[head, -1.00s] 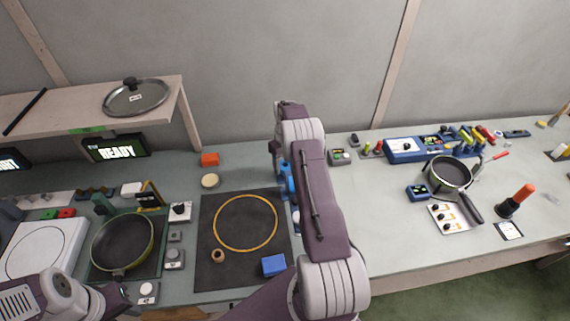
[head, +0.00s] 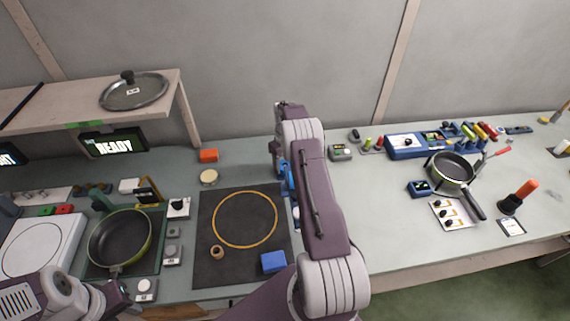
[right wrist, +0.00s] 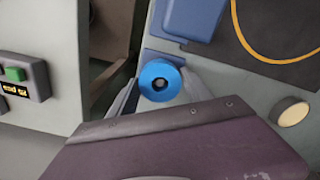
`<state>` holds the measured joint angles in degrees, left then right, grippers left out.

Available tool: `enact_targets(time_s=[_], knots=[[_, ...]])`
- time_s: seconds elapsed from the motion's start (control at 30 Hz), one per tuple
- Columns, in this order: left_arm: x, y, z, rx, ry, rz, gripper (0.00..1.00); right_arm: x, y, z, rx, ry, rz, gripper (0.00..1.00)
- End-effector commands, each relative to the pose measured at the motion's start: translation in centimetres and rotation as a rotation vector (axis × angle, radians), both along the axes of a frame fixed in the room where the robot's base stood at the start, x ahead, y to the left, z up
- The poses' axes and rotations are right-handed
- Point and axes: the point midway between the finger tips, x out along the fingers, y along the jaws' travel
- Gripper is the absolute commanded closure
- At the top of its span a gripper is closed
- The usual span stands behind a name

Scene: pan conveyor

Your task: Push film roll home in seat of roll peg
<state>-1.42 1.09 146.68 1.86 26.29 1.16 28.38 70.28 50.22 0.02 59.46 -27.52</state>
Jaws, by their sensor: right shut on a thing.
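In the right wrist view the film roll (right wrist: 145,80) is a blue ring with a dark centre hole. My right gripper (right wrist: 160,85) has a finger on each side of it and is shut on it.
A dark mat (head: 215,270) with an orange ring holds a blue block (head: 273,262) and a small brown ring (head: 217,252). A cream puck (head: 209,177) and an orange block (head: 208,155) stand behind it. A grey button box (right wrist: 22,80) is near the right gripper.

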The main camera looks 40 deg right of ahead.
Motion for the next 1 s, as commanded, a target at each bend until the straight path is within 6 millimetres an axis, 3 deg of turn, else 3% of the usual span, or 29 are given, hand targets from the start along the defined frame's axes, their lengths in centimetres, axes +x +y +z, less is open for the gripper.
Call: enact_targets(time_s=[0.6, 0.63, 0.7, 1.0], knots=[[0.0, 0.0, -1.2, 0.000, 0.000, 0.000, 0.64, 0.0, 0.0, -1.6, 0.000, 0.000, 0.000, 0.75], [0.0, 0.0, -1.1, 0.000, 0.000, 0.000, 0.64, 0.0, 0.0, -1.5, 0.000, -0.001, 0.000, 0.37], [0.0, 0.0, -1.1, 0.000, 0.000, 0.000, 0.64, 0.0, 0.0, -1.5, 0.000, -0.001, 0.000, 0.17], [0.0, 0.0, -1.1, 0.000, 0.000, 0.000, 0.64, 0.0, 0.0, -1.5, 0.000, 0.000, 0.000, 0.17]])
